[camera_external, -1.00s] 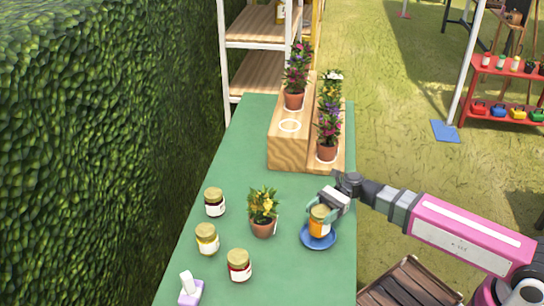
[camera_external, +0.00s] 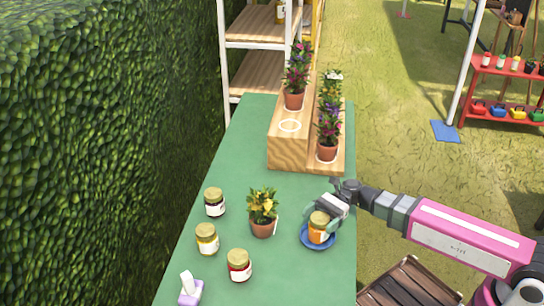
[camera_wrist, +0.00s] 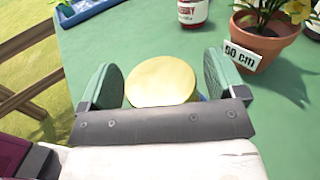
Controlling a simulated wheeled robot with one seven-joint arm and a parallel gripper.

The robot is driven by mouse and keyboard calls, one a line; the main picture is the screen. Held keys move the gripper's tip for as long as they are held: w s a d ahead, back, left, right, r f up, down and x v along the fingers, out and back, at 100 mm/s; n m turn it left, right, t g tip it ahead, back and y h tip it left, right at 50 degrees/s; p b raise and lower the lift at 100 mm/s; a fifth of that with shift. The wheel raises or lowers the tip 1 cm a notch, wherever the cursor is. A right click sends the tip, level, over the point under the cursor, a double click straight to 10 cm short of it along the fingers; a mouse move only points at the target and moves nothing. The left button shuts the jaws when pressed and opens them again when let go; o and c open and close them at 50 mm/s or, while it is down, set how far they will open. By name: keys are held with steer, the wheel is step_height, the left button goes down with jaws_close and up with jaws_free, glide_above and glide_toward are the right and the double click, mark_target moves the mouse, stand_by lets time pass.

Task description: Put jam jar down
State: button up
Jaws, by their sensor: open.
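The orange jam jar (camera_external: 318,229) with a gold lid stands upright on a small blue saucer (camera_external: 305,241) near the right edge of the green table. My gripper (camera_external: 324,214) is open at the jar. In the wrist view the jar's gold lid (camera_wrist: 162,81) sits between the two green fingers of my gripper (camera_wrist: 161,80), with gaps on both sides. The jar's body is mostly hidden under its lid in the wrist view.
A potted yellow flower (camera_external: 263,212) stands left of the saucer. A dark jar (camera_external: 214,202), a yellow jar (camera_external: 206,239) and a red jar (camera_external: 239,265) stand farther left. A wooden stepped stand (camera_external: 287,150) with potted flowers is behind. The green table (camera_external: 250,150) is clear between.

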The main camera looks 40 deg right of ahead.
steer(key=shift+d+r, duration=0.15)
steer(key=d, duration=0.4)
steer(key=w+d, duration=0.1)
steer(key=d, duration=0.2)
steer(key=w+d, duration=0.1)
steer(key=d, duration=0.3)
steer(key=shift+d, duration=0.3)
